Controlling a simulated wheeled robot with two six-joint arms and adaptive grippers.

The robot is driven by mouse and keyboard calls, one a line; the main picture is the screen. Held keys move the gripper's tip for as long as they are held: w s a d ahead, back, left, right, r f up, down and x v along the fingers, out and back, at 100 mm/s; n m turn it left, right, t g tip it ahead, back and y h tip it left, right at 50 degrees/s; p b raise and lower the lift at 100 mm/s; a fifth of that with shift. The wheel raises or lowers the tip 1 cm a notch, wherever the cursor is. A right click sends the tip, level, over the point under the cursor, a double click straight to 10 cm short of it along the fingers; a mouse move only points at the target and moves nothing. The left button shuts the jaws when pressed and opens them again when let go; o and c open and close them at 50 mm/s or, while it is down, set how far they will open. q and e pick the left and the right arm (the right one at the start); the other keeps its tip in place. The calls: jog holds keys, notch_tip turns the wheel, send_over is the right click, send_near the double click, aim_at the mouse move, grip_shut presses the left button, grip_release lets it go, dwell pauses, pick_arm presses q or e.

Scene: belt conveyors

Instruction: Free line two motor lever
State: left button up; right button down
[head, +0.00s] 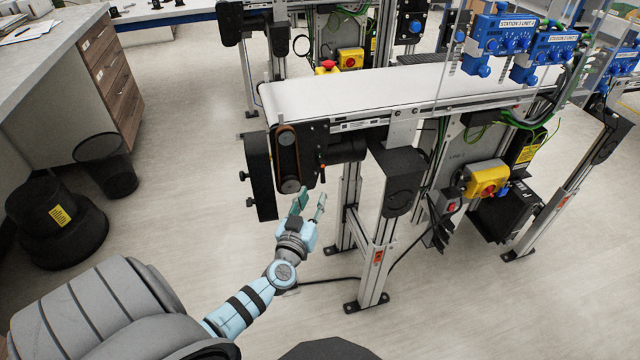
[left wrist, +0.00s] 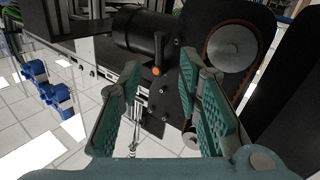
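The motor lever (head: 322,170) is a small orange-red handle on the black drive plate at the near end of the white-belted conveyor (head: 340,93). In the left wrist view the lever (left wrist: 157,71) shows its round orange end beside the black motor cylinder (left wrist: 140,32). My left gripper (head: 310,200) is open and empty, below the lever and apart from it in the head view. In the left wrist view its two green finger pads (left wrist: 163,88) stand wide apart, with the lever between and beyond the tips. My right gripper is not in view.
A belt with pulleys (head: 287,160) and a black guard (head: 260,177) sit left of the lever. A conveyor leg (head: 376,255) and a black box (head: 397,180) stand to the right. A yellow switch box (head: 486,180) is further right. Open floor lies at left.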

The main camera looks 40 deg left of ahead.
aim_at(322, 178)
pick_arm(q)
jog(key=x, duration=0.2)
jog(key=b+x, duration=0.1)
jog(key=x, duration=0.3)
jog(key=shift+w+f+b, duration=0.15)
jog(key=shift+f+b, duration=0.15)
jog(key=shift+b, duration=0.1)
jog(key=shift+w+a+r, duration=0.2)
jog(key=shift+w+a, duration=0.05)
jog(key=shift+w, duration=0.25)
jog(key=shift+c, duration=0.3)
grip_shut()
